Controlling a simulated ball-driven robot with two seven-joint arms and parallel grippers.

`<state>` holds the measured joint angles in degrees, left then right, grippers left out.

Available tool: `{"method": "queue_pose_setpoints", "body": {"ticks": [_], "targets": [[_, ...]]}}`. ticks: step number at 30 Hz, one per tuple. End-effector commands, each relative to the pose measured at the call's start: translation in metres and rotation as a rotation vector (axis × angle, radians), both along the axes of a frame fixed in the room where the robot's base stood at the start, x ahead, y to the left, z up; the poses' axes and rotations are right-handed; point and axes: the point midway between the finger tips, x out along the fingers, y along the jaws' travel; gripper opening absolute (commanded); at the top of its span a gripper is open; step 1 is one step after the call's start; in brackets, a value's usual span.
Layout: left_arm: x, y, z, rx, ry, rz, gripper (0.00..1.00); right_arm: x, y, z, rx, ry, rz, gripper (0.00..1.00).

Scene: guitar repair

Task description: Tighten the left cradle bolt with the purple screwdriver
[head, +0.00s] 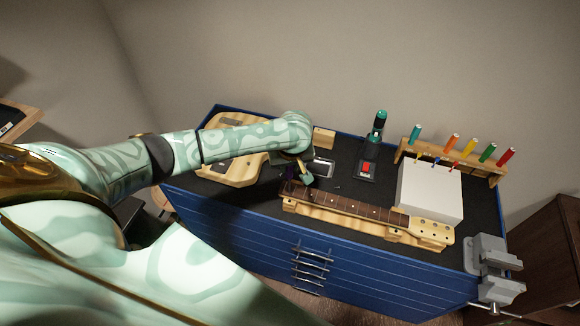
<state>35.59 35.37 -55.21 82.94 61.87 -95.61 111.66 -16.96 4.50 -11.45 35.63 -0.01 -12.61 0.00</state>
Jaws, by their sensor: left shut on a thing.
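The guitar neck (350,205) lies in a pale wooden cradle (297,208) on the workbench, running from the middle toward the lower right. My left gripper (304,180) points down over the left end of the neck and cradle. It is shut on the purple screwdriver (291,172), of which only a small dark purple part shows beside the wrist. The screwdriver's tip and the left cradle bolt are too small or hidden to make out, so I cannot tell whether they touch. My right gripper is out of view.
A wooden guitar body (233,160) lies left of my gripper, partly under my arm. A small metal tray (322,168) and a green tool on a stand (378,127) stand behind the neck. A white box (430,190), a screwdriver rack (487,168) and a grey vise (490,257) are at right.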

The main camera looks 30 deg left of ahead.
Motion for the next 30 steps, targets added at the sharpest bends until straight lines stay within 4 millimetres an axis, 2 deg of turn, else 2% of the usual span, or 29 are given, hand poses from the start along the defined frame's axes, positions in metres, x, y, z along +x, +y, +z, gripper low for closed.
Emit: {"method": "queue_pose_setpoints", "body": {"ticks": [1,11,16,19,23,27,30], "targets": [[0.000,0.000,-0.008,0.000,-0.001,0.000,0.00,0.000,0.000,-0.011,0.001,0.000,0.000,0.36],[0.000,0.000,-0.029,0.001,-0.002,-0.001,0.00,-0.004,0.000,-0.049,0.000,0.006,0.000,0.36],[0.000,0.000,-0.037,-0.001,0.000,0.005,0.00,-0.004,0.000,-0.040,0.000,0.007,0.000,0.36],[0.000,-0.001,-0.035,-0.001,0.003,0.053,0.00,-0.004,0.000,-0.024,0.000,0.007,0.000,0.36],[-0.001,-0.002,-0.030,-0.003,0.005,0.205,0.00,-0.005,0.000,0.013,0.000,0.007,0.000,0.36],[-0.001,-0.003,-0.029,-0.003,0.006,0.430,0.00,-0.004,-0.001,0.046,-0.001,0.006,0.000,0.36],[0.000,-0.003,-0.033,-0.004,0.004,0.591,0.00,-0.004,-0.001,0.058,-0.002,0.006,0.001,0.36]]}}
